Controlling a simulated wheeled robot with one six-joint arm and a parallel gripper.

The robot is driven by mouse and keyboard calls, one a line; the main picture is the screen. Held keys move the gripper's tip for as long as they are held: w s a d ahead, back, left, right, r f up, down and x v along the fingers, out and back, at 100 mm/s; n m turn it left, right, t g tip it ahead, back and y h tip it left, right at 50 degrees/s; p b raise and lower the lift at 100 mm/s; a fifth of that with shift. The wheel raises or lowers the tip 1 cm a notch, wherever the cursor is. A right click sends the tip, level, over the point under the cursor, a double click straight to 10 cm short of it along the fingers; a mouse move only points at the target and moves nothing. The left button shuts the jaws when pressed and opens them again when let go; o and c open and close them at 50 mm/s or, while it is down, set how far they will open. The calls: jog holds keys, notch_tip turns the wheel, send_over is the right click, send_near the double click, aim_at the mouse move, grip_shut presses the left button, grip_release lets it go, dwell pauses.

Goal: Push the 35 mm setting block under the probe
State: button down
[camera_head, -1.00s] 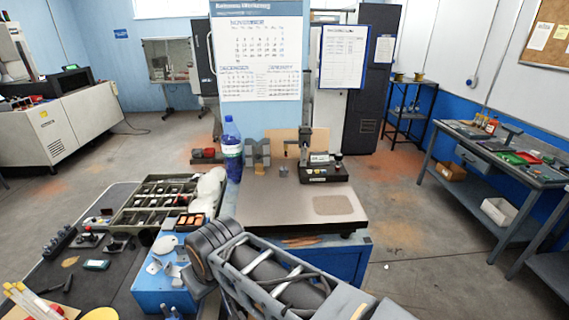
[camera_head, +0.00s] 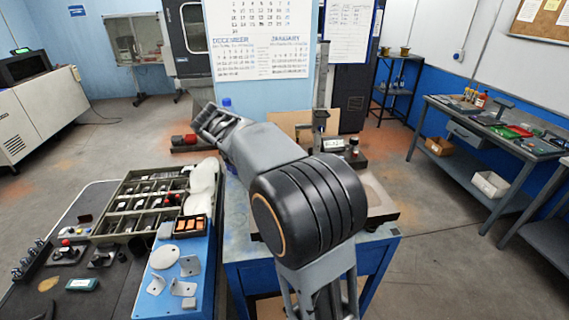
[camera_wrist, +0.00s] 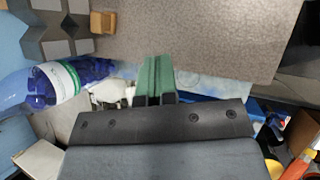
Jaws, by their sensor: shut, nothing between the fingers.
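My gripper (camera_wrist: 157,80) is shut and empty in the wrist view, its green fingers together over the near edge of the speckled plate (camera_wrist: 200,38). A small tan block (camera_wrist: 103,22) stands on the plate at the upper left, apart from the fingers. It may be the setting block, but I cannot read a size. In the head view the measuring stand (camera_head: 320,112) rises behind my arm, with its display base (camera_head: 334,145) below. The probe tip cannot be made out. My arm hides most of the plate and the block there.
Grey angular blocks (camera_wrist: 68,22) sit left of the tan block. A water bottle (camera_wrist: 70,80) lies across the left of the wrist view. A sorting tray (camera_head: 152,202) and a blue box (camera_head: 175,280) stand left of my arm. The plate's middle is clear.

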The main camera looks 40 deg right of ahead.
jog(key=w+d+f+n, duration=0.1)
jog(key=d+f, duration=0.1)
jog(key=d, duration=0.1)
jog(key=w+d+f+n+h, duration=0.1)
jog(key=w+d+f, duration=0.1)
jog(key=d+f, duration=0.1)
jog(key=w+d+f+n+g+h, duration=0.1)
jog(key=w+d+f, duration=0.1)
jog(key=d+f, duration=0.1)
jog(key=shift+w+d+f+n+p, duration=0.1)
jog(key=shift+d+n+p, duration=0.25)
jog(key=shift+d, duration=0.45)
jog(key=shift+d+p, duration=0.45)
jog(key=shift+d, duration=1.55)
jog(key=shift+w, duration=0.1)
